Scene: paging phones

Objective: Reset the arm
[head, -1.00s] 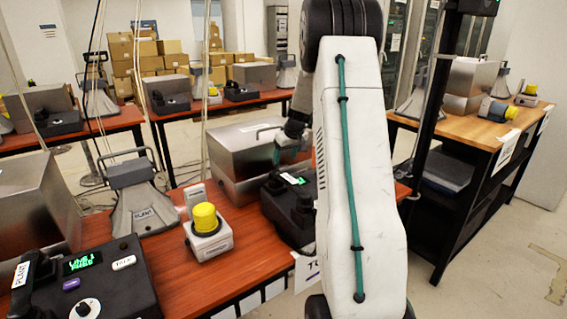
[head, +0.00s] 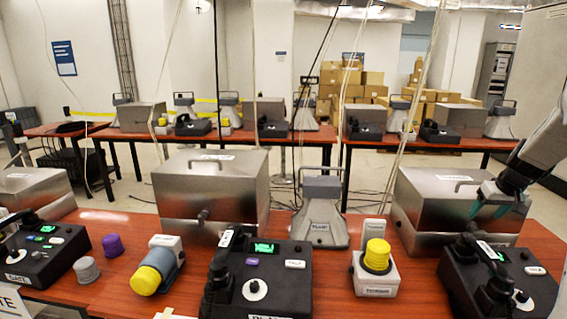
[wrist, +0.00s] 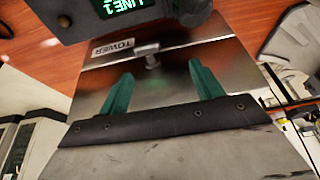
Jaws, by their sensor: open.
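My gripper (head: 489,210) is at the right of the head view, at the end of my arm. It is in front of the right metal box (head: 420,208) and above the right black phone unit (head: 530,268). In the wrist view its two green fingers (wrist: 162,88) are spread apart with nothing between them. Behind them is the metal box's face with a TOWER label (wrist: 112,46) and a small knob. Most of my arm is cut off by the right edge of the head view.
The front table (head: 340,285) also holds a middle phone unit (head: 275,285), a left phone unit (head: 45,250), yellow-capped beacons (head: 377,256) (head: 150,278), a grey horn (head: 320,215) and more metal boxes (head: 215,185). Thin cables hang down. Other tables stand behind.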

